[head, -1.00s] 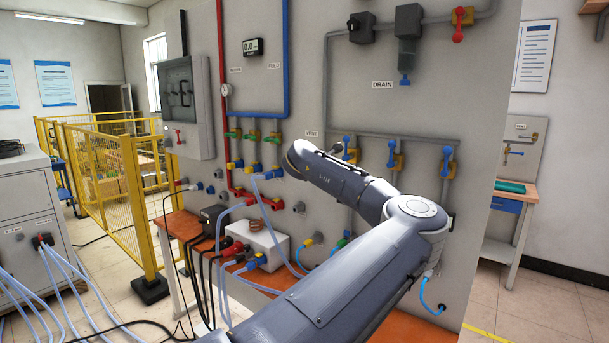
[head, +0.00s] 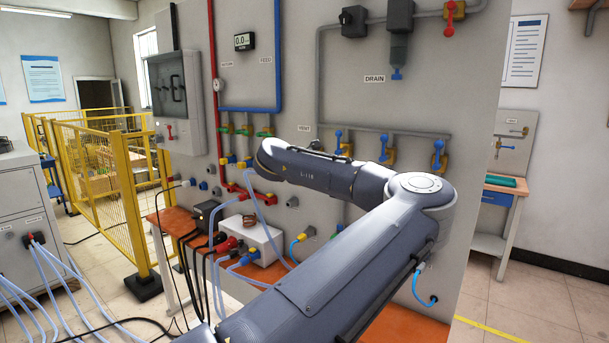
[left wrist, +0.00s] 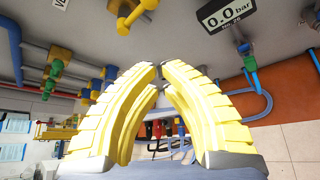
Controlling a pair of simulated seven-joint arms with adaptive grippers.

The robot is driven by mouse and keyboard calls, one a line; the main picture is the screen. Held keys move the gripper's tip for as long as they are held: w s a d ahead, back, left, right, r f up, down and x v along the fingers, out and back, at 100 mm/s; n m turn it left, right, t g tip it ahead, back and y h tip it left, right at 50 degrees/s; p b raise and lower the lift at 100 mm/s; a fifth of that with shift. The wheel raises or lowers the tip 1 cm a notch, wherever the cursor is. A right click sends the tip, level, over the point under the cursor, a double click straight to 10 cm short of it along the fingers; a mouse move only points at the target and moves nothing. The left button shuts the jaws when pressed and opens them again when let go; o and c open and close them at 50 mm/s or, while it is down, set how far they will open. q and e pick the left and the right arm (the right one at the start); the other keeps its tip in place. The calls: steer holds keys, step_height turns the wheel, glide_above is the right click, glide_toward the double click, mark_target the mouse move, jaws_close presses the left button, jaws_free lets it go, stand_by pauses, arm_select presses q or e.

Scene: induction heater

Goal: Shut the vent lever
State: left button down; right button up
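My left arm comes in from the lower left in the head view and bends back left across the panel. Its gripper is hidden behind the forearm there. In the left wrist view the yellow fingers of my left gripper (left wrist: 160,72) meet or nearly meet at the tips, with nothing seen between them. The VENT label (head: 304,127) shows above my forearm in the head view; no lever shows directly below it.
Several blue-handled valves (head: 383,146) line the grey pipe right of my forearm. A white box (head: 250,240) with hoses and cables stands on the orange bench. A yellow fence (head: 105,190) is at left.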

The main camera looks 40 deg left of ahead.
arm_select(q)
steer(key=shift+v, duration=0.85)
